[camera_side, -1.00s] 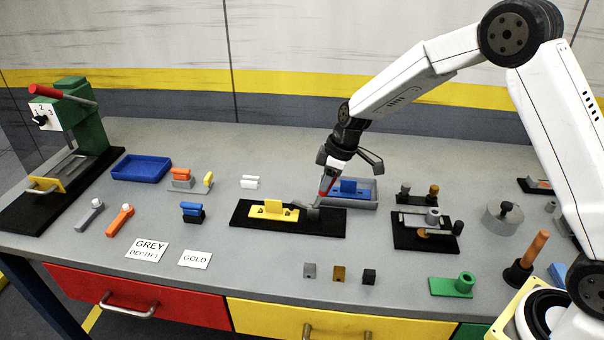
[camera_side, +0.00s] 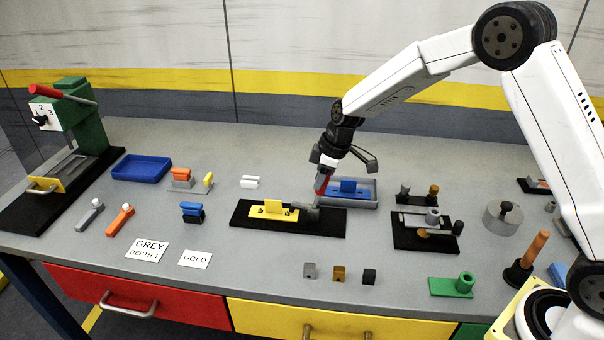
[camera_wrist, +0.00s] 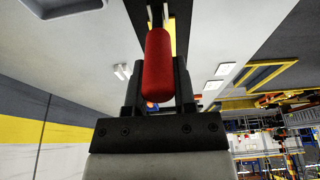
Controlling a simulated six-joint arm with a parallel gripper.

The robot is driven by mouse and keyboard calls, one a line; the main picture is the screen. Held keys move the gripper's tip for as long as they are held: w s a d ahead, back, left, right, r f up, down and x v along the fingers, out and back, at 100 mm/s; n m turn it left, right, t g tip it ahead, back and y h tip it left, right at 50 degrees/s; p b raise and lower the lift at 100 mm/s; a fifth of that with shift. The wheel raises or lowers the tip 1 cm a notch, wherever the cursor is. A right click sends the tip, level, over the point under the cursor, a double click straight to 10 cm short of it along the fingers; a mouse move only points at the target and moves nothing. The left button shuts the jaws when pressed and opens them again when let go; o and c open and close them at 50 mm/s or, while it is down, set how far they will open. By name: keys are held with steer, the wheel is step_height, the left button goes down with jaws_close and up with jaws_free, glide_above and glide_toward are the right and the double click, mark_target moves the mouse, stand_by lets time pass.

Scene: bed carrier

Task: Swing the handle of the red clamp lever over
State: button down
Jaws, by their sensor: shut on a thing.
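The red clamp lever handle (camera_side: 321,184) stands steeply above the grey clamp at the right end of the black base plate (camera_side: 328,226). A yellow block (camera_side: 272,211) lies on the left part of that plate. My gripper (camera_side: 325,170) is over the clamp and shut on the red handle. In the wrist view, the red handle (camera_wrist: 159,65) sits between the two dark fingers, with its rounded end towards the palm. The lever's pivot is small and partly hidden in the side view.
A grey tray (camera_side: 362,203) with a blue block (camera_side: 348,187) is close behind and right of the clamp. A black fixture (camera_side: 424,245) stands further right. Small grey, gold and black blocks lie in front.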

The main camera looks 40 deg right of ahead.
steer(key=shift+w+a, duration=0.15)
steer(key=shift+w, duration=0.05)
steer(key=shift+w+a+r, duration=0.1)
steer(key=shift+w+a, duration=0.45)
stand_by(0.3)
jaws_free()
steer(key=shift+s, duration=0.1)
stand_by(0.4)
steer(key=shift+v, duration=3.45)
steer(key=shift+d, duration=0.1)
